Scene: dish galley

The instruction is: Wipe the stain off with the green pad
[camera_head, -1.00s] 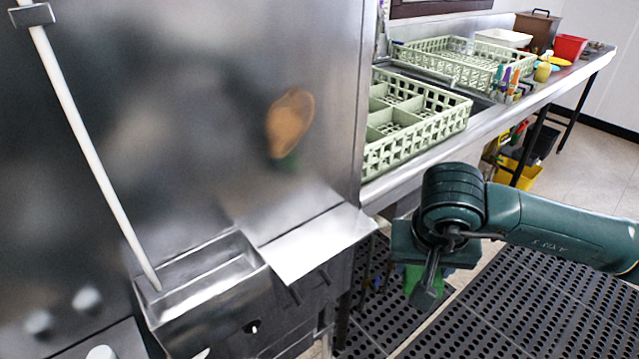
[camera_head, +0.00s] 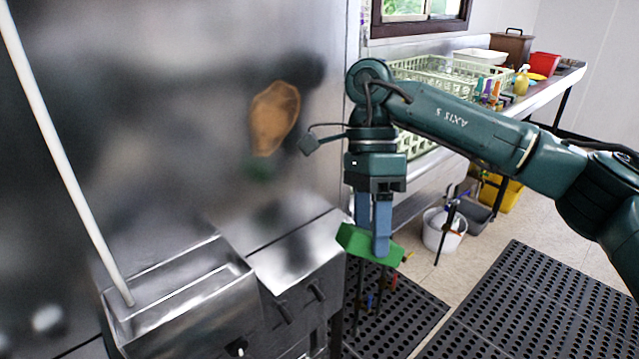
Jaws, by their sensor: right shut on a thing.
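An orange-brown stain (camera_head: 274,117) shows on the upright steel panel (camera_head: 180,130), left of my right arm. A blurred green reflection lies just below it on the steel. My right gripper (camera_head: 372,238) points down with its blue fingers shut on the green pad (camera_head: 367,246). The pad hangs in the air to the right of the panel and lower than the stain, apart from it. My left gripper is not in view.
A steel trough (camera_head: 180,305) and a small ledge stick out below the panel. A white pole (camera_head: 65,160) leans into the trough. Behind my right arm a counter holds green racks (camera_head: 450,75). A white bucket (camera_head: 443,228) and black floor mats (camera_head: 530,305) are below.

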